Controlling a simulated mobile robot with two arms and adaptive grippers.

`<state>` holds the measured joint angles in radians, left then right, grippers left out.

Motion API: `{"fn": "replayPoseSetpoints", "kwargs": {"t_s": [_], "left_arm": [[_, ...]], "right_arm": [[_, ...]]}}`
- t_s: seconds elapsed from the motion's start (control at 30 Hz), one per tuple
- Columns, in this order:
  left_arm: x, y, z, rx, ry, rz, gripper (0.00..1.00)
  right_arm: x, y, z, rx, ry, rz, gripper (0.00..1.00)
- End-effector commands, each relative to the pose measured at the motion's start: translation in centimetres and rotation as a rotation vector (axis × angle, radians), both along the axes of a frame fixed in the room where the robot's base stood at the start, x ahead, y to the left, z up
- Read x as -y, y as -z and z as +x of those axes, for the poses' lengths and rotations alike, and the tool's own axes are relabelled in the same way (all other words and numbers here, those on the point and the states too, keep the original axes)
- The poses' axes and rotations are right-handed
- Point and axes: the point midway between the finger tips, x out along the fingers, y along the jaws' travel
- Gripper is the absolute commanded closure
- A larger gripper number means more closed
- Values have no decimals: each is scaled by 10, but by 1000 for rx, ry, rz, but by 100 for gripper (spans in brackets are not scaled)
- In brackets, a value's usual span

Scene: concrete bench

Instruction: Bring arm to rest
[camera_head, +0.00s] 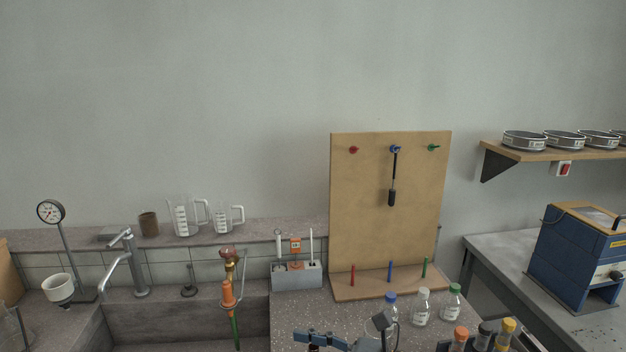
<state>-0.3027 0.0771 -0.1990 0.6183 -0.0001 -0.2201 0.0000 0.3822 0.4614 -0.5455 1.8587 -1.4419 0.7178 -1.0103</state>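A black-handled tool (392,190) hangs from the blue hook (395,149) on an upright wooden board (365,230). The red hook (354,150) and green hook (432,147) are bare.
Bottles with blue, white and green caps (421,308) stand before the board, with orange, black and yellow caps (507,328) nearer. A tap (138,265), sink and gauge stand (52,212) are left. A blue machine (575,255) is right, below a sieve shelf (545,150).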

Motion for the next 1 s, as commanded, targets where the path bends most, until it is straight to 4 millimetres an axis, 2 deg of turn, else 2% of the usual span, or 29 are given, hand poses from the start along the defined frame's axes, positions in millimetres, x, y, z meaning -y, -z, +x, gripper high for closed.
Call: {"fn": "replayPoseSetpoints", "kwargs": {"t_s": [0.03, 0.1, 0.2, 0.27, 0.33, 0.47, 0.57, 0.67, 0.7, 0.83, 0.87, 1.0], "left_arm": [[0, 0, 0, 0, 0, 0, 24], [0, 0, 0, 0, 0, 0, 24], [0, 0, 1, 0, 0, 0, 24], [0, 0, 1, 1, 0, 0, 24], [0, 0, 1, 1, 1, 0, 24], [0, 0, 2, 3, 1, 0, 24], [-1, 0, 3, 4, 1, 1, 24], [-1, 0, 4, 5, 2, 1, 24], [-2, 0, 4, 6, 2, 2, 24], [-2, 0, 4, 6, 2, 2, 24], [-2, 0, 4, 6, 2, 2, 24], [-2, 0, 4, 6, 3, 2, 24]], "right_arm": [[2, -19, 0, -85, 64, 158, 51], [14, -43, 6, -214, 157, 373, 51], [46, -62, 18, -416, 293, 672, 51], [71, -64, 25, -545, 378, 847, 51], [102, -57, 31, -700, 479, 1047, 51], [161, -18, 31, -995, 681, 1401, 51], [198, 30, 16, -1221, 854, 1656, 51], [224, 84, -15, -1441, 1049, 1891, 51], [231, 105, -32, -1519, 1131, 1975, 51], [240, 159, -88, -1730, 1387, 2185, 51], [240, 168, -101, 1721, -1406, -2163, 51], [236, 198, -155, 1559, -1377, -1921, 51]]}}
